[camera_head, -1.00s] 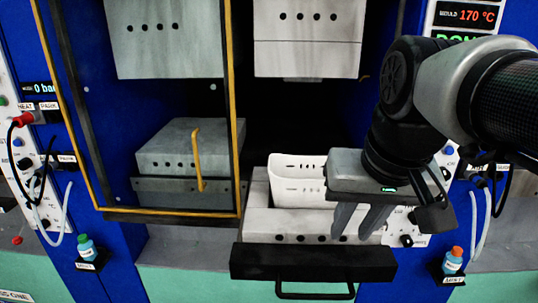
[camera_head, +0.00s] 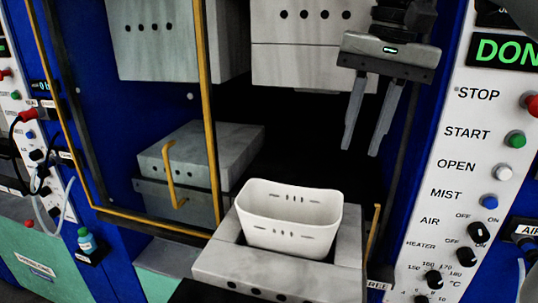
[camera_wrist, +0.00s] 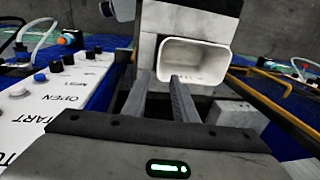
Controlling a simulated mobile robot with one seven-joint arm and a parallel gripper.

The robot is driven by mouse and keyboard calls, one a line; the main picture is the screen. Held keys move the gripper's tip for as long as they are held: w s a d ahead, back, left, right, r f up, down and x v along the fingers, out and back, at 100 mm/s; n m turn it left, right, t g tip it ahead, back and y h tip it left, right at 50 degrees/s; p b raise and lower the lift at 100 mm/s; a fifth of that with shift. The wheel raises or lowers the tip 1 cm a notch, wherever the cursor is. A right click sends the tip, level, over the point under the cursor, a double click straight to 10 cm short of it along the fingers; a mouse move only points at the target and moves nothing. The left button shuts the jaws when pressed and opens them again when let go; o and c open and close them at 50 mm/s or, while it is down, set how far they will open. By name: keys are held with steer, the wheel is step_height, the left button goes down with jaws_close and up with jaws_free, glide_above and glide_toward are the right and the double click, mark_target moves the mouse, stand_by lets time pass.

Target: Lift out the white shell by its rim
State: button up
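The white shell (camera_head: 290,219) is an open box with rounded corners and small slots in its walls. It sits upright in the grey lower mould block (camera_head: 280,271), its rim and upper walls standing above the block. My gripper (camera_head: 362,147) is above and to the right of the shell in the head view, fingers pointing down, apart and empty. In the wrist view the shell (camera_wrist: 196,61) lies beyond the fingertips (camera_wrist: 160,78), a little right of them. The fingers do not appear to touch it.
An upper mould block (camera_head: 310,47) hangs above, left of my gripper. A yellow-framed guard (camera_head: 203,100) stands open to the left, with a second grey block (camera_head: 195,160) behind it. A control panel (camera_head: 470,200) with a green display stands at the right.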

steer(key=b, duration=0.2)
glide_toward(342, 205)
steer(key=f, duration=0.6)
steer(key=shift+w+a+f, duration=0.35)
steer(key=shift+a, duration=0.05)
steer(key=shift+a+f, duration=0.15)
steer(key=shift+f, duration=1.25)
steer(key=shift+a+f, duration=0.15)
steer(key=shift+f, duration=1.2)
steer(key=shift+s, duration=0.1)
jaws_close()
